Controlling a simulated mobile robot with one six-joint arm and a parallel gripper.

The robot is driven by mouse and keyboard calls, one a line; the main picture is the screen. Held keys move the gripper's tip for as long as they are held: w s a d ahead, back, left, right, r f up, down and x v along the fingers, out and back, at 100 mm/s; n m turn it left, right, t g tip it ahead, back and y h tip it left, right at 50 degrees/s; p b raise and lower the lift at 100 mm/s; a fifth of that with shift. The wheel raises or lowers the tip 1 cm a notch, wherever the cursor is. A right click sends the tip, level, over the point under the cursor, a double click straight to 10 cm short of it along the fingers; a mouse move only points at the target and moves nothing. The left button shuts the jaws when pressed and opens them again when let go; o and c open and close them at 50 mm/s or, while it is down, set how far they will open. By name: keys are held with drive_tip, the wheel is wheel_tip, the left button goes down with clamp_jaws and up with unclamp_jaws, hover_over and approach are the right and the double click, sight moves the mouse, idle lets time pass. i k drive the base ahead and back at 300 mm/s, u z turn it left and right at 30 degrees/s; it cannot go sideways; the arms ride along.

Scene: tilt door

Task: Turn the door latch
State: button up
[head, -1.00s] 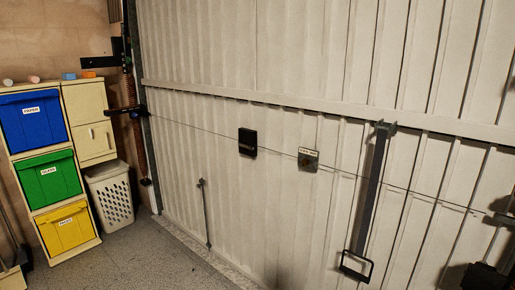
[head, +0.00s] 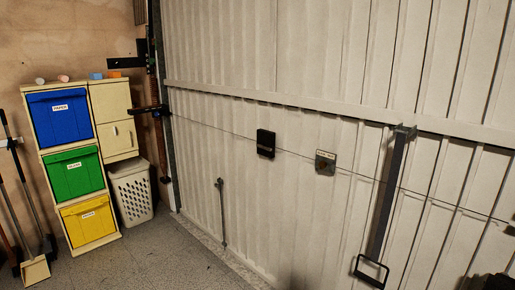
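The white ribbed tilt door (head: 215,150) fills the middle and right of the head view and is closed. A small metal plate (head: 325,162) with a dark part in its middle and a label along its top is fixed to the door. It looks like the latch, but its exact shape is too small to tell. A black box (head: 265,143) sits on the door to its left. A thin cable runs across the door past both. My gripper is not in view.
A long dark bar (head: 391,195) with a loop handle hangs on the door at right. A thin vertical rod (head: 221,215) stands lower left. Blue, green and yellow bins (head: 60,117), a laundry basket (head: 131,193) and a dustpan (head: 35,270) line the left. Grey floor (head: 150,255) before the door is clear.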

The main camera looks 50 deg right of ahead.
sight(262, 146)
drive_tip(key=u, duration=0.05)
drive_tip(key=i, duration=0.9)
drive_tip(key=z, duration=0.05)
